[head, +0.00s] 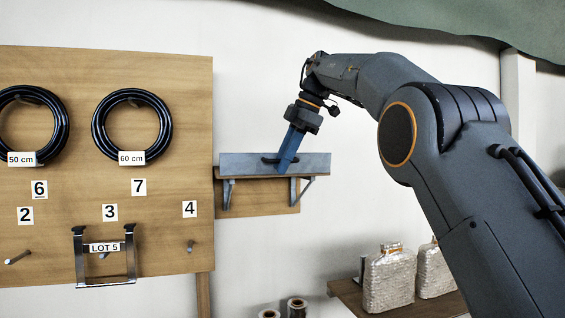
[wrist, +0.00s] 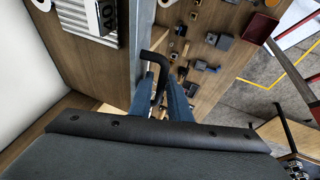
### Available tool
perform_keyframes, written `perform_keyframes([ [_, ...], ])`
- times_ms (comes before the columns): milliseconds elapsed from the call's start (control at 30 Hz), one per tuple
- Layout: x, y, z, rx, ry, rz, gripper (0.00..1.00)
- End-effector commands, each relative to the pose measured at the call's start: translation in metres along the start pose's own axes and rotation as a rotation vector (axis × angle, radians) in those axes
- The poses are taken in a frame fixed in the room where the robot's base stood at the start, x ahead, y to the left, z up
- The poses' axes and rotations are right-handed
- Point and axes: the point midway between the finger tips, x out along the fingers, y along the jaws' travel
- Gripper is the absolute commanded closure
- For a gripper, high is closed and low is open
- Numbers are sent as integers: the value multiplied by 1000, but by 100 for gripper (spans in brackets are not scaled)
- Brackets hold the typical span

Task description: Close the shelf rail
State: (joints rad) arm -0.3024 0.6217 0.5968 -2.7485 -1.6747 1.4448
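The shelf rail (head: 240,163) is a long grey board along the front of a small wall shelf in the head view. It appears upright, and a black handle (head: 268,159) sits near its middle. In the wrist view the rail (wrist: 143,40) is a grey strip, with the bent black handle (wrist: 160,64) standing out from it. My gripper (head: 286,163) has blue fingers and reaches the handle from above. In the wrist view the fingers of my gripper (wrist: 162,82) lie on either side of the handle. I cannot tell whether they press on it.
A wooden pegboard (head: 150,75) with black cable coils (head: 132,98) and numbered labels stands left of the shelf. Metal brackets (head: 227,193) support the shelf. Wrapped bottles (head: 390,280) stand on a lower wooden shelf at right. The wall above the rail is bare.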

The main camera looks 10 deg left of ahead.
Motion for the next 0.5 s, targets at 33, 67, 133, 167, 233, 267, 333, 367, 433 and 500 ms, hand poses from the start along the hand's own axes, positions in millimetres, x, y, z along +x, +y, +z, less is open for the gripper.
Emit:
perform_keyframes([
  [33,-3,1,0,0,0,1,83],
  [67,-4,1,0,-1,0,1,83],
  [133,-10,1,-1,-1,1,1,83],
  [167,-13,1,-1,-2,1,2,83],
  [233,-19,1,-1,-3,1,1,83],
  [267,-21,1,-1,-3,1,1,83],
  [333,-27,0,-1,-3,0,0,83],
  [367,-29,-3,3,-2,0,2,83],
  [433,-32,-9,10,0,0,1,83],
  [500,-35,-14,15,0,0,0,83],
])
